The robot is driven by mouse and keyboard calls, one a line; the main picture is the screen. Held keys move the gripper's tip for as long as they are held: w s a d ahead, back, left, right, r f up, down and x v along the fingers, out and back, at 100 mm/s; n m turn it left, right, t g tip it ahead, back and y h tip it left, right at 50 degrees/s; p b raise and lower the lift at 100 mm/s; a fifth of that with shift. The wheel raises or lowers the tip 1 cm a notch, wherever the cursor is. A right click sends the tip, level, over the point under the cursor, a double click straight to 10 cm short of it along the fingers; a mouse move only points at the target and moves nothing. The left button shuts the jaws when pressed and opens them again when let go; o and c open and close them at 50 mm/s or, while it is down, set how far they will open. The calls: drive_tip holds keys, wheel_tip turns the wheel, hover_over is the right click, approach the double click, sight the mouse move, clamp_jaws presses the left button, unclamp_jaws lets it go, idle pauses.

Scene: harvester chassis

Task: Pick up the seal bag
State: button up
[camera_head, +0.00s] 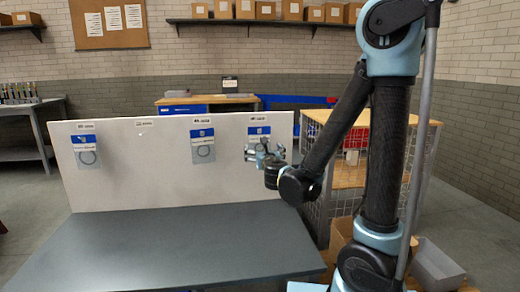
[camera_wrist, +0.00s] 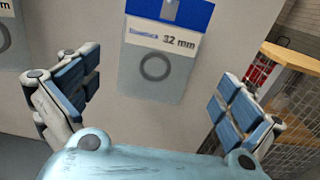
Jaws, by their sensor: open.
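Several seal bags hang on a pale upright board (camera_head: 150,190). Each is a clear grey bag with a blue header and a dark ring inside. One bag (camera_head: 86,151) hangs at the left and another (camera_head: 203,146) in the middle. The rightmost bag (camera_head: 259,131) is partly hidden behind my gripper (camera_head: 266,155). In the wrist view a bag marked 32 mm (camera_wrist: 158,62) hangs ahead between the fingers of my gripper (camera_wrist: 165,100), apart from both. My gripper is open and empty. The edge of another bag (camera_wrist: 8,45) shows at the left.
A bare grey table (camera_head: 180,245) stands in front of the board. A wire cage with a wooden top (camera_head: 345,180) stands right of the board, close to my arm. Cardboard boxes and a grey bin (camera_head: 437,265) are at the lower right.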

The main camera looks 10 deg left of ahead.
sight(260, 146)
drive_tip(key=shift+x, duration=3.45)
drive_tip(key=shift+s+f, duration=0.1)
drive_tip(key=shift+f, duration=0.1)
drive_tip(key=c, duration=0.9)
